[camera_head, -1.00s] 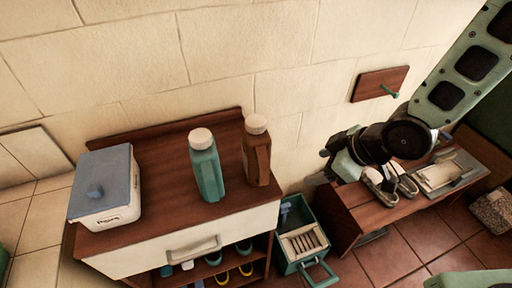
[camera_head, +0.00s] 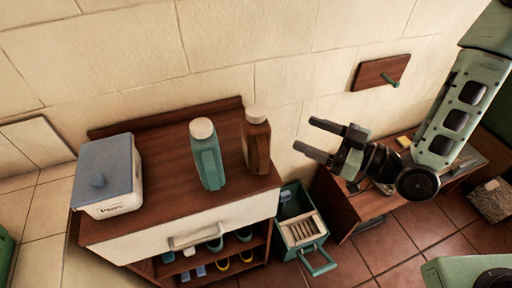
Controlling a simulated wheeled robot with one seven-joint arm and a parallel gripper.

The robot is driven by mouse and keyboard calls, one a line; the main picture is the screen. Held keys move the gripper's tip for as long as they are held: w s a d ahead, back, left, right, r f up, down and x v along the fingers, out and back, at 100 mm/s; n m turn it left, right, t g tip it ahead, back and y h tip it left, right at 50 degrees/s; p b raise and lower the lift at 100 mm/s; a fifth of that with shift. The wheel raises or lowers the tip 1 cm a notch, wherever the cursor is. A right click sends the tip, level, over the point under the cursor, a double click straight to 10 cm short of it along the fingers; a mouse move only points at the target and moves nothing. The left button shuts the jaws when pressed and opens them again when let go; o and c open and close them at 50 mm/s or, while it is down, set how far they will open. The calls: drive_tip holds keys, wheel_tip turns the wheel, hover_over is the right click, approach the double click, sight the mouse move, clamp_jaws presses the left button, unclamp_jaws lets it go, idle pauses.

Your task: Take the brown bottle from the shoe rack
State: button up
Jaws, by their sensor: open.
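The brown bottle (camera_head: 257,145) stands upright with a pale cap on the top of the wooden shoe rack (camera_head: 160,222), near its right back corner. A teal bottle (camera_head: 208,160) with a white cap stands close to its left. My gripper (camera_head: 317,138) is open and empty, to the right of the brown bottle and apart from it. Its two dark fingers point left toward the bottle. The bottle's lower left side is close to the teal bottle in this view.
A white box with a blue lid (camera_head: 106,178) stands on the rack's left. Shoes sit on the shelves below the drawer (camera_head: 190,232). A green crate (camera_head: 301,240) and a low wooden bench (camera_head: 335,208) are at right. A wall hook board (camera_head: 380,72) is above.

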sight(265, 117)
drive_tip(key=p+x, duration=0.2)
drive_tip(key=x, duration=0.6)
drive_tip(key=shift+a+r, duration=0.15)
drive_tip(key=shift+a, duration=0.05)
drive_tip(key=p+x, duration=0.3)
drive_tip(key=x, duration=0.2)
drive_tip(key=shift+w+p, duration=0.1)
drive_tip(key=shift+p, duration=0.3)
drive_tip(key=shift+w+a, duration=0.2)
drive_tip(key=shift+a, duration=0.1)
clamp_jaws()
